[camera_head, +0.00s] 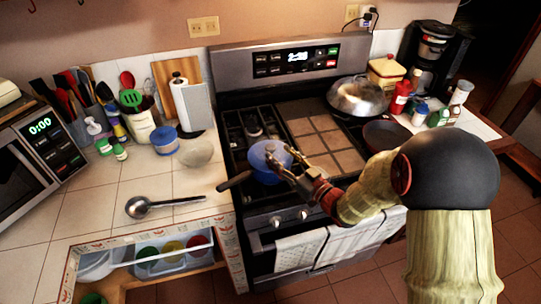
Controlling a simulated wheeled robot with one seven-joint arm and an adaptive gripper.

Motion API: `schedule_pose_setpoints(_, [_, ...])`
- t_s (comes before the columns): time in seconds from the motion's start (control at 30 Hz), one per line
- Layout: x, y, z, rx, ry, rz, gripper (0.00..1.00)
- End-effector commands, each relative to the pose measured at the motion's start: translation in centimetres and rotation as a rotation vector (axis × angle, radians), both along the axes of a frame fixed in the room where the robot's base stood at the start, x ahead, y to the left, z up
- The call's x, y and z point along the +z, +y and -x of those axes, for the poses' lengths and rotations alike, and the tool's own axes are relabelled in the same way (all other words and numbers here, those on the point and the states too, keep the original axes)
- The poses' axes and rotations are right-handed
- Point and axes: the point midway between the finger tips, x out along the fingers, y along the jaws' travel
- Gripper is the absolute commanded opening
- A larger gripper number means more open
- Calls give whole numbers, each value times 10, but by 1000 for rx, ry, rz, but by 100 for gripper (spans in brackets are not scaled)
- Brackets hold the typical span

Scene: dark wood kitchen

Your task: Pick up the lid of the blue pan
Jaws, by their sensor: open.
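The blue pan (266,178) sits on the left front of the stove, its dark handle (234,181) pointing left over the counter edge. Its blue lid (260,153) is on top of it, with a small knob near the middle. My gripper (279,157) is open and reaches in from the right, its fingers over the right part of the lid near the knob. I cannot tell whether the fingers touch the lid or knob. The fingers hide part of the lid's right side.
A ladle (150,206) lies on the left counter. An open drawer (170,258) with coloured cups is below it.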

Motion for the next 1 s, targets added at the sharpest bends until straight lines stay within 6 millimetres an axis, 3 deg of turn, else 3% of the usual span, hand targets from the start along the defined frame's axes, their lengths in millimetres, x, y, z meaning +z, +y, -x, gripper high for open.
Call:
schedule_pose_setpoints(0.43, [-1,33,-39,1,-1,1,49])
schedule_pose_setpoints(0.7, [0,35,-43,-1,1,1,49])
schedule_pose_setpoints(1.0, [0,35,-42,-1,1,1,32])
